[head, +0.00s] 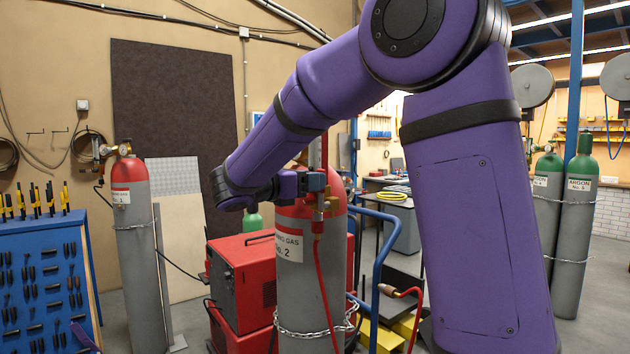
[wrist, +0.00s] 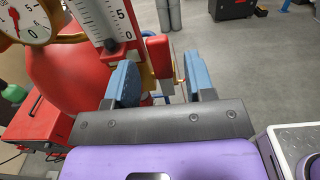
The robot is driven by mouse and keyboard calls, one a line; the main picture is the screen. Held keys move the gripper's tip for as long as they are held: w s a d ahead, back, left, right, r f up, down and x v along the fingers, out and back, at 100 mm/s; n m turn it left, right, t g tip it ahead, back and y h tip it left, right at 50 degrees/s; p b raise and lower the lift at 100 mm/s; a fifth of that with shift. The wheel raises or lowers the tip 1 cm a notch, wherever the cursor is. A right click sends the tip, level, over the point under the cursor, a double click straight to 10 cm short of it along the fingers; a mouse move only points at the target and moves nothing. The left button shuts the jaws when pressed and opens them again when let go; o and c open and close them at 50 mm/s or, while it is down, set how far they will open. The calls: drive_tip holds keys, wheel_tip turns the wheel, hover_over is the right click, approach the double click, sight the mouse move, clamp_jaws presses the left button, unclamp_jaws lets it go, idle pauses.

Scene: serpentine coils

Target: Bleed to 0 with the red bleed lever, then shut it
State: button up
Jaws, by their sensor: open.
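The red bleed lever (wrist: 158,56) stands upright in the wrist view on a brass fitting. My gripper (wrist: 162,82) is open, with one blue finger on each side of the lever. A gap shows between the lever and the right finger; I cannot tell whether the left finger touches. A white scale tube (wrist: 103,20) has a dark float low, close to its 0 mark. A round gauge (wrist: 24,18) is cut off at the upper left; its reading is unclear. In the head view my gripper (head: 318,182) is at the top of the No. 2 cylinder (head: 310,290), partly hiding its regulator.
A red machine (head: 240,280) stands left of the chained cylinder. A red hose (head: 322,270) hangs down the cylinder's front. Another red-topped cylinder (head: 132,230) stands at the left, by a blue tool board (head: 40,280). Blue piping (head: 385,240) runs on the right. Open floor shows behind.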

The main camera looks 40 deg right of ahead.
drive_tip(key=shift+d, duration=0.85)
clamp_jaws()
